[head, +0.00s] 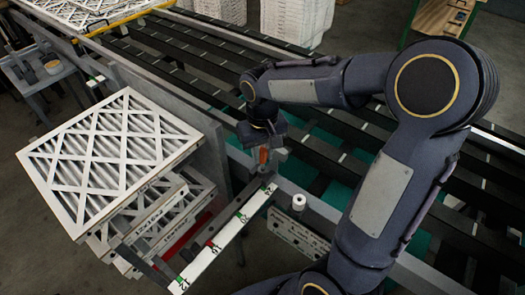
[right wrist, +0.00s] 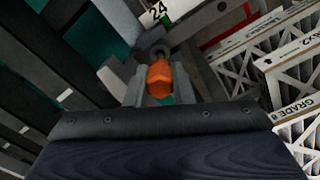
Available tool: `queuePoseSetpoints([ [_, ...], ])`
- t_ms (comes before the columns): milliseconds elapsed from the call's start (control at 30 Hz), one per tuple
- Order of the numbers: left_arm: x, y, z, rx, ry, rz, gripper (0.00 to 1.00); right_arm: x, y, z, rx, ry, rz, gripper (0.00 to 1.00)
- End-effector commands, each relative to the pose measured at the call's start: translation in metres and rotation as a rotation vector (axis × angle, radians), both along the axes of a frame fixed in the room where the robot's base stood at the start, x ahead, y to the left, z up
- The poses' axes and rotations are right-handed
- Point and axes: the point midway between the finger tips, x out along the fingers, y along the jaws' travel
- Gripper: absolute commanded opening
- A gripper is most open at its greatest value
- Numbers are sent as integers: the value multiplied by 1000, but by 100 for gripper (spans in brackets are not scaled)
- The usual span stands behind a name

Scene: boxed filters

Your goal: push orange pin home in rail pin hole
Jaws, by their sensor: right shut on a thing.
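The orange pin (head: 263,156) is in my right gripper (head: 268,158), just above the rail near its inner end in the head view. In the right wrist view the pin (right wrist: 160,80) sits between the two grey fingers of the gripper (right wrist: 155,88), which are shut on it. A grey ring-like part (right wrist: 160,50) shows just beyond the pin. The white-labelled rail (head: 225,235) runs from below the gripper toward the front left. I cannot tell whether the pin's tip is in the hole. My left gripper is not in view.
Stacked white-framed filters (head: 105,160) stand left of the rail; they also show at the right of the right wrist view (right wrist: 285,70). A grey upright panel (head: 205,155) is close left of the gripper. Dark conveyor slats (head: 190,75) lie behind.

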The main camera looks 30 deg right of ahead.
Motion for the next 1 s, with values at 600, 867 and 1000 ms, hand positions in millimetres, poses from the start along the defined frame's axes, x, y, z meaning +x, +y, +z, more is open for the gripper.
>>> queuePoseSetpoints([
  [600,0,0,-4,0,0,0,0,0,0,-6,0,0,0,0],
  [867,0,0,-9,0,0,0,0,0,0,-12,0,0,0,0],
  [1000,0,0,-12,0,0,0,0,0,0,-16,0,0,0,0],
])
